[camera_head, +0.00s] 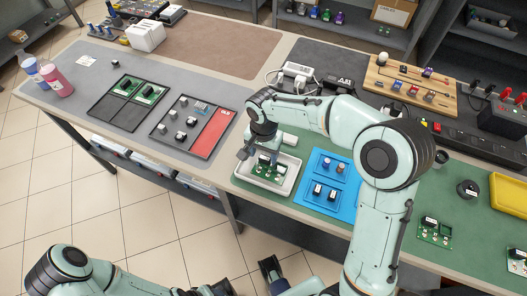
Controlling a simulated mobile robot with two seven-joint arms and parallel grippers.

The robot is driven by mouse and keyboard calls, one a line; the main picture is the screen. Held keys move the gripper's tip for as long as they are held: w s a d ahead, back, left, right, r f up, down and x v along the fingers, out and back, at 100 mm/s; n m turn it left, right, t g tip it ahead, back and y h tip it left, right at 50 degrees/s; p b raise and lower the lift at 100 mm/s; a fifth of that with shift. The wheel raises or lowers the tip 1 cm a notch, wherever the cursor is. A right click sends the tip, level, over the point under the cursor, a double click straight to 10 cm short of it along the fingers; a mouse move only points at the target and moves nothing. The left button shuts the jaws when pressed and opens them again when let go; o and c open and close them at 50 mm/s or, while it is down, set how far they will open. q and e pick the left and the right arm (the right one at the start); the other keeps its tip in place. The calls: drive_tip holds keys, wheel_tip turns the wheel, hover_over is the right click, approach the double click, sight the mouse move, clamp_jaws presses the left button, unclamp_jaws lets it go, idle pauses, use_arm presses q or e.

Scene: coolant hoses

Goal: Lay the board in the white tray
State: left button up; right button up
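The white tray (238,172) lies on the green mat near the table's front edge. A green board (268,173) with several small parts is inside the tray's rim; whether it rests flat on the floor of the tray is hard to see. My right gripper (261,155) points down over the tray, just above the board. Its fingers look spread apart, one of them clear of the board's left side. My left gripper (271,272) is low at the bottom edge, in front of the table and away from the tray; its fingers are unclear.
A blue tray (313,207) with small parts stands just right of the white tray. A black tray with a red section (211,133) and a dark divided tray (106,110) lie to the left. Another green board (434,232) lies on the mat at right, near a yellow bin (510,194).

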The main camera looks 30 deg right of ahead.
drive_tip(key=shift+r, duration=0.3)
wheel_tip(320, 180, up, 12)
drive_tip(key=p, duration=0.2)
drive_tip(key=shift+f, duration=0.2)
idle(0.5)
